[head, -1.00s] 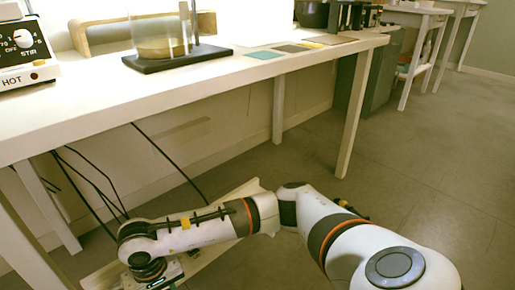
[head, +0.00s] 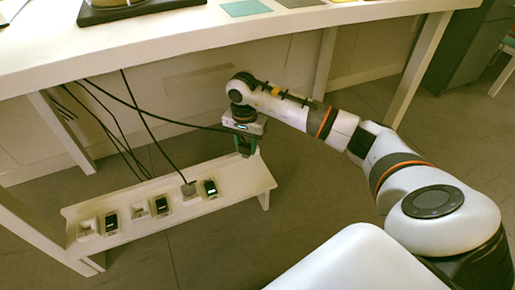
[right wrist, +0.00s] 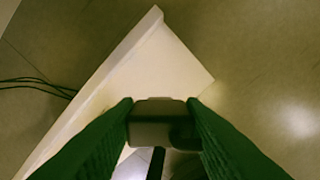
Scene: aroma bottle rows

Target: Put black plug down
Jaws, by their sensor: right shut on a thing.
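My right gripper (head: 245,148) is above the right end of a low white bench (head: 262,180), pointing down. In the right wrist view its green fingers (right wrist: 164,118) are shut on the black plug (right wrist: 155,122), a dark block whose cable runs toward the bottom of the picture. In the head view the plug is mostly hidden by the fingers, and a black cable (head: 180,121) runs left from the gripper. The bench's bare right end also shows below the plug in the wrist view (right wrist: 155,70). I cannot tell whether the plug touches the bench. My left gripper is not in view.
A row of several sockets and dark switch-like units stands on the bench, including a dark unit (head: 211,188) and a grey plug (head: 189,189) with a cable. Black cables hang behind. The white table (head: 200,40) overhangs the bench at the back. The bench's right end is clear.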

